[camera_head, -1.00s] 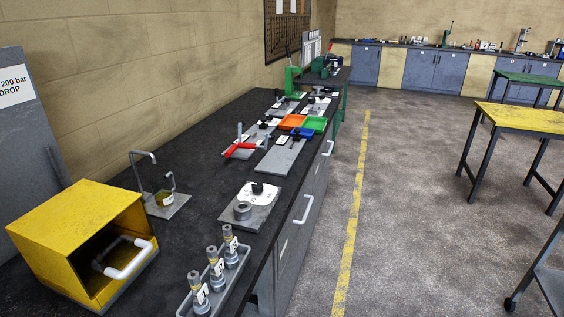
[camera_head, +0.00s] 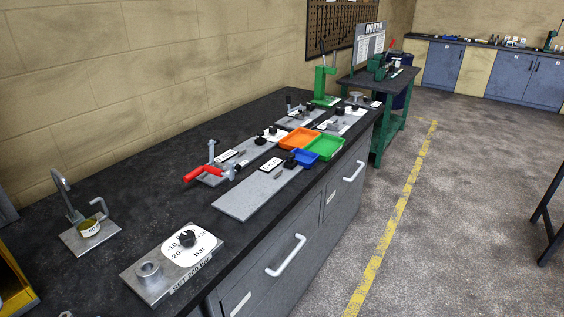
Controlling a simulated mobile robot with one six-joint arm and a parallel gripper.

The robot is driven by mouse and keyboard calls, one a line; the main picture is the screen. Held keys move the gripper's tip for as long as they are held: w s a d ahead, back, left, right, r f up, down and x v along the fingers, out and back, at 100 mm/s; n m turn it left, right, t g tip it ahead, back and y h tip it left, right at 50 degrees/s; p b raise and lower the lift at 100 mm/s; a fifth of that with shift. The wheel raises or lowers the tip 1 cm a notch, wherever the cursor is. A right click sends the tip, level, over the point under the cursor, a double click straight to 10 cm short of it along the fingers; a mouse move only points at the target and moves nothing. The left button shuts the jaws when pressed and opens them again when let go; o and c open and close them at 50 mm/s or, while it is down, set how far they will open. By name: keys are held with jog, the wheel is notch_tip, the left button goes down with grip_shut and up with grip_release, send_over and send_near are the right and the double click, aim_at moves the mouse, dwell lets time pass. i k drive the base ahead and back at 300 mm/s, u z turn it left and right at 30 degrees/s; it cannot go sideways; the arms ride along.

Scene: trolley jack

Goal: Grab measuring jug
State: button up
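No other jug shows clearly. My gripper is not in view.
The dark bench (camera_head: 130,180) runs away along the wall. A plate with a dial (camera_head: 190,245), a red-handled clamp (camera_head: 205,172), an orange tray (camera_head: 298,139) and a green tray (camera_head: 325,147) lie on it. A yellow box edge (camera_head: 15,285) shows lower left.

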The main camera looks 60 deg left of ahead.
aim_at(86, 223)
jog(key=i, duration=0.9)
jog(key=u, duration=3.35)
jog(key=i, duration=1.5)
jog(key=z, duration=0.05)
